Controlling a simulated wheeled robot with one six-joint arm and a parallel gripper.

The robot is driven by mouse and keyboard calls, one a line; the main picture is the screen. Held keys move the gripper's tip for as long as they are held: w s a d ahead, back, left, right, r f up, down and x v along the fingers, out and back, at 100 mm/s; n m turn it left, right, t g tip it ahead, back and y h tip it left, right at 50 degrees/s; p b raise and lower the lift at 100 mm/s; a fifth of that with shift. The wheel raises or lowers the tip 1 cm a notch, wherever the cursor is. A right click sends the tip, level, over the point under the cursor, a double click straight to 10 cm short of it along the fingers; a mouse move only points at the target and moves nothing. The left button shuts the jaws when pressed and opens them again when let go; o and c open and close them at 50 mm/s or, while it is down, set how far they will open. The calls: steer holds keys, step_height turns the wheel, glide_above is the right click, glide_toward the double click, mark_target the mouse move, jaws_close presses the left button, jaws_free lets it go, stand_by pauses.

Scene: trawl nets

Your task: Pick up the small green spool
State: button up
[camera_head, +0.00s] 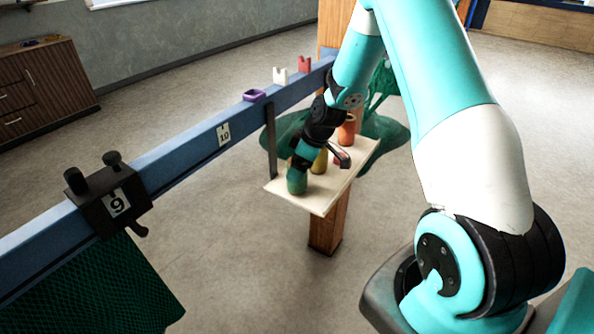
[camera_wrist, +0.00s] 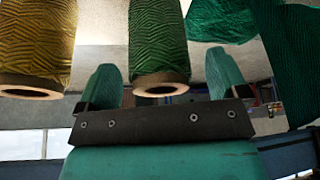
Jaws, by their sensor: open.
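The small green spool (camera_wrist: 160,42) is in the wrist view, between the two teal fingers of my gripper (camera_wrist: 162,75). The gripper is open, with a gap on each side of the spool. In the head view the green spool (camera_head: 297,184) is near the front left corner of the pale shelf (camera_head: 318,202), with my gripper (camera_head: 299,165) reaching down over it and partly hiding it. A yellow spool (camera_head: 320,163) stands beside it and also shows at the left of the wrist view (camera_wrist: 38,45).
An orange-red spool (camera_head: 347,130) stands farther back on the shelf. A blue beam (camera_head: 190,145) runs along the shelf's left, carrying a purple ring (camera_head: 254,95) and a black clamp marked 9 (camera_head: 112,198). Green netting (camera_head: 95,290) hangs below the beam.

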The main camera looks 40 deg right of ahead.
steer(key=shift+x, duration=0.75)
steer(key=c, duration=1)
steer(key=shift+r, duration=0.1)
steer(key=shift+c, duration=0.2)
